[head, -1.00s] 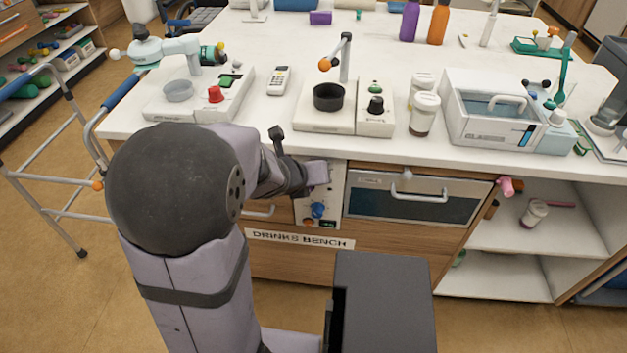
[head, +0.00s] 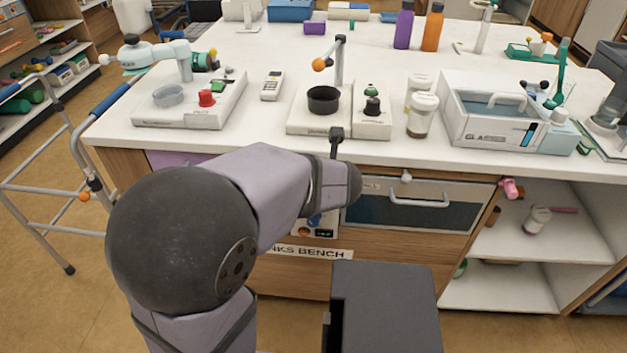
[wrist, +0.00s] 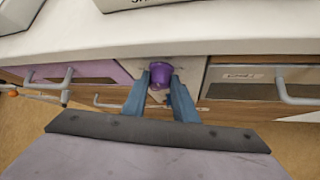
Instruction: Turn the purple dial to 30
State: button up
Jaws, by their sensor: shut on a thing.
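The purple dial (wrist: 160,74) sits on a pale panel at the front of the bench, under the white top, in the wrist view. My gripper (wrist: 160,84) has its two blue-grey fingers on either side of the dial and is shut on it. The dial's scale and pointer cannot be read.
A drawer front with a handle (head: 420,200) is right of the panel. A purple drawer front (wrist: 88,70) is to its left. A walker (head: 60,170) stands at the left.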

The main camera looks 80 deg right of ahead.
jog(key=shift+f, duration=0.1)
jog(key=o, duration=1)
jog(key=shift+o, duration=0.2)
jog(key=shift+w+g, duration=0.15)
jog(key=shift+g, duration=0.15)
